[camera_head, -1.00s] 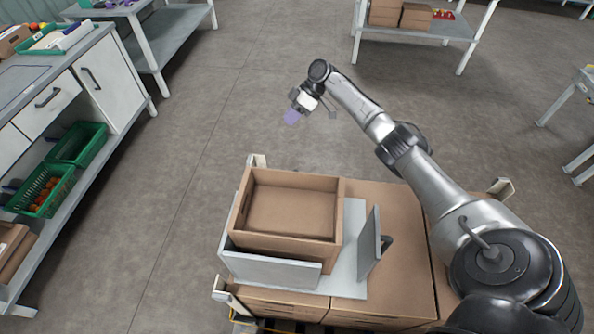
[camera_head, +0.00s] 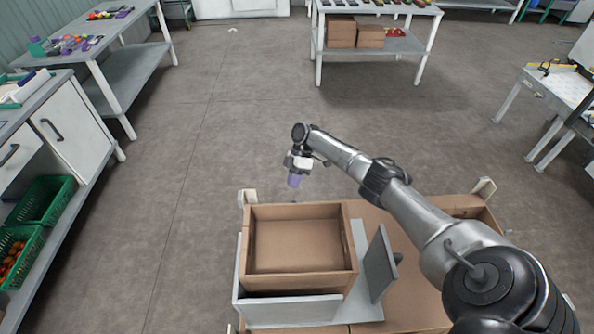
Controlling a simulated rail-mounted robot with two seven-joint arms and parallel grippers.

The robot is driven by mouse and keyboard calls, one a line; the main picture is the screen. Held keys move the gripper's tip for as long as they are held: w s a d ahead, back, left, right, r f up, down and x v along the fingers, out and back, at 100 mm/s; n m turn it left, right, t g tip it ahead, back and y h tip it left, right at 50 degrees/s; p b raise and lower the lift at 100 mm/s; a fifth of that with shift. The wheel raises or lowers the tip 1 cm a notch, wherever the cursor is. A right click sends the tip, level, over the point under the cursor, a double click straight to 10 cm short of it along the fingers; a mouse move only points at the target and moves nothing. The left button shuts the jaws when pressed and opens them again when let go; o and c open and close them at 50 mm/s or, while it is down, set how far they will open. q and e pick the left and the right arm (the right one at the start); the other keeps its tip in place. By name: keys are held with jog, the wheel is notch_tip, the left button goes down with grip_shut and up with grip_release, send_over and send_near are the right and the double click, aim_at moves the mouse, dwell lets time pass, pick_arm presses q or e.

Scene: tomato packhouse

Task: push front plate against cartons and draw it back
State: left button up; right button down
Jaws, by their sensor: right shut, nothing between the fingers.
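An open, empty brown carton (camera_head: 297,280) stands on a light grey base plate (camera_head: 364,309), which lies on larger brown cartons (camera_head: 412,298). A low grey front plate (camera_head: 290,310) stands along the carton's near side; whether it touches the carton I cannot tell. My right gripper (camera_head: 294,181) is shut and empty, with purple fingertips, above and beyond the carton's far edge. My left gripper is not in view.
A grey bench with white cabinets (camera_head: 75,134) and green crates (camera_head: 45,199) is at the left. A shelf table (camera_head: 375,45) with cartons stands at the back, a white table (camera_head: 560,85) at the right. The floor between is clear.

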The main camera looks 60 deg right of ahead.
aim_at(294, 201)
pick_arm(q)
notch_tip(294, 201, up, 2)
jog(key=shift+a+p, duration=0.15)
jog(key=shift+p, duration=0.85)
pick_arm(e)
jog(key=s+a+f, duration=0.2)
jog(key=a, duration=0.1)
jog(key=s+a+f, duration=0.1)
jog(key=a, duration=0.1)
jog(key=shift+s, duration=0.1)
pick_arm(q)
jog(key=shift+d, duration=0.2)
